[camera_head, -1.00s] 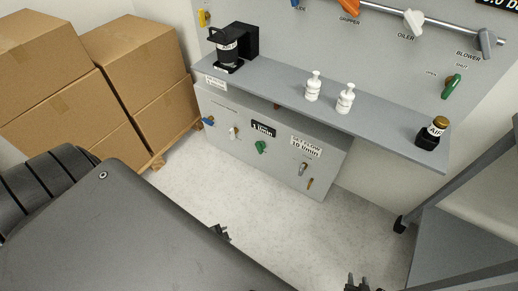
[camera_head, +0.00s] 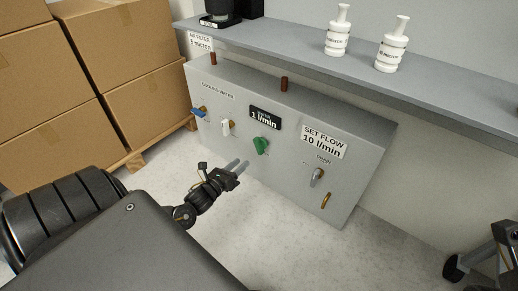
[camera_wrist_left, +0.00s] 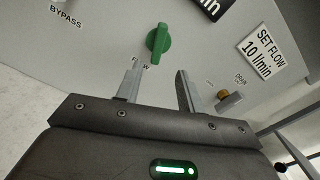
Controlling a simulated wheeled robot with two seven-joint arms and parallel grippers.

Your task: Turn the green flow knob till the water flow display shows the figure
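The green flow knob (camera_head: 261,146) is on the front of the grey cooling-water panel (camera_head: 215,110). In the left wrist view the knob (camera_wrist_left: 158,42) stands nearly upright, beyond the fingertips. The black water flow display (camera_head: 264,118) above it reads 1 l/min. The white label (camera_head: 324,141) to its right reads SET FLOW 10 l/min. My left gripper (camera_head: 236,168) is open and empty, below and left of the knob and apart from it; its two fingers show in the left wrist view (camera_wrist_left: 157,82). A dark mechanical part at the lower right edge may be my right gripper; I cannot be sure.
A blue valve handle (camera_head: 198,112) and a white one (camera_head: 227,127) are left of the knob. A grey drain handle (camera_head: 317,176) and a brass outlet (camera_head: 326,200) are to the right. Cardboard boxes (camera_head: 130,60) stand at left. White bottles (camera_head: 338,35) stand on the shelf above.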

